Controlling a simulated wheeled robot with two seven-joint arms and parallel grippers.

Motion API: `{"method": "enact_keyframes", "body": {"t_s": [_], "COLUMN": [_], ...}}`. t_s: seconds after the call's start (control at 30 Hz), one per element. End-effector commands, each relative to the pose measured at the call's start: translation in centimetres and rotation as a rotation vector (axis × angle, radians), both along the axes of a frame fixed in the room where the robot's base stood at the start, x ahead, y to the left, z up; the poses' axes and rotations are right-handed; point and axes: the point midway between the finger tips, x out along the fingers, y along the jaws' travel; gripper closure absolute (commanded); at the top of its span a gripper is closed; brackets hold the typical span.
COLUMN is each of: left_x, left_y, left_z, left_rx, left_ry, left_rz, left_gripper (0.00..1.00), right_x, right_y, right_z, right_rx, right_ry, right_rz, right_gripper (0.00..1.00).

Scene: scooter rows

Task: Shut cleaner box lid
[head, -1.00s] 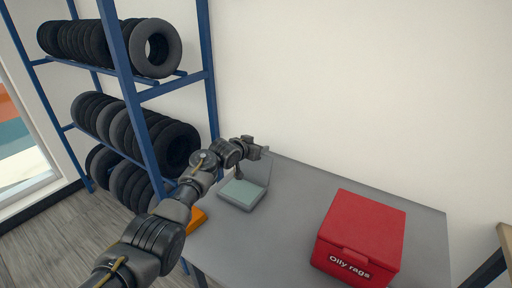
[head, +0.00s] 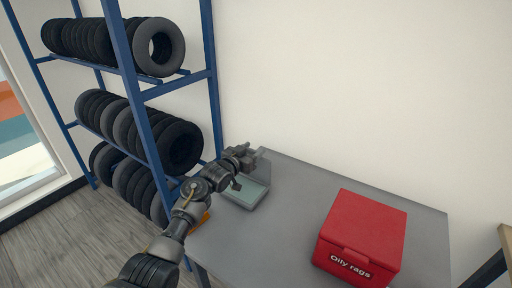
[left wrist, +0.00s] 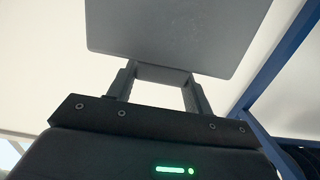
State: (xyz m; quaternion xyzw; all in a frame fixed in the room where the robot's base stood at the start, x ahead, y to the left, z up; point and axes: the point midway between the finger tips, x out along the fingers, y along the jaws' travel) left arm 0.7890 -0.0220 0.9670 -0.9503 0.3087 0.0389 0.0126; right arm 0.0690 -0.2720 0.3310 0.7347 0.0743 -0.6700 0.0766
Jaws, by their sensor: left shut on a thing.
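The cleaner box (head: 246,198) is a small, flat, grey-green box on the table near its left end. Its lid (head: 263,168) stands raised at the back of the box, partly hidden by my left gripper. My left gripper (head: 254,158) is at the lid's upper edge and is shut on the lid. In the left wrist view the lid (left wrist: 180,35) is a plain grey panel just beyond the fingertips (left wrist: 160,74). My left forearm hides part of the box's left side. My right gripper is not in view.
The grey table (head: 300,200) is bare between the box and a red oily-rags bin (head: 362,235) on the right. An orange thing (head: 200,220) shows partly behind my arm. A blue tyre rack (head: 150,110) stands close on the left, and a white wall behind.

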Motion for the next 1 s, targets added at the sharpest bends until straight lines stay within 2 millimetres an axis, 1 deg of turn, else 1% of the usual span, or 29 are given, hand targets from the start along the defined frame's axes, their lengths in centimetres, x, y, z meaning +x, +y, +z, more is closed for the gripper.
{"method": "enact_keyframes", "body": {"t_s": [0.07,0.1,0.43,0.67,1.0], "left_x": [-0.7,-1.0,-2.9,-3.4,-3.4], "left_y": [0.5,0.7,2.2,2.5,2.5], "left_z": [-0.2,0.1,-0.5,-0.8,-1.1], "left_rx": [-0.034,-0.041,-0.034,-0.034,-0.032], "left_ry": [-0.043,-0.055,-0.047,-0.047,-0.045], "left_rz": [0.000,-0.001,0.000,0.000,0.000], "left_gripper": [0.90,0.90,0.90,0.90,0.90], "right_x": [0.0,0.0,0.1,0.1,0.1], "right_y": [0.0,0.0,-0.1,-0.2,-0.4], "right_z": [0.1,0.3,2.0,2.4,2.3], "right_rx": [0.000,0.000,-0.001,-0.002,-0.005], "right_ry": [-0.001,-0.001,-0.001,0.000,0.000], "right_rz": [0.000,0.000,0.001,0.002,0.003], "right_gripper": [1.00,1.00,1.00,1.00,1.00]}}
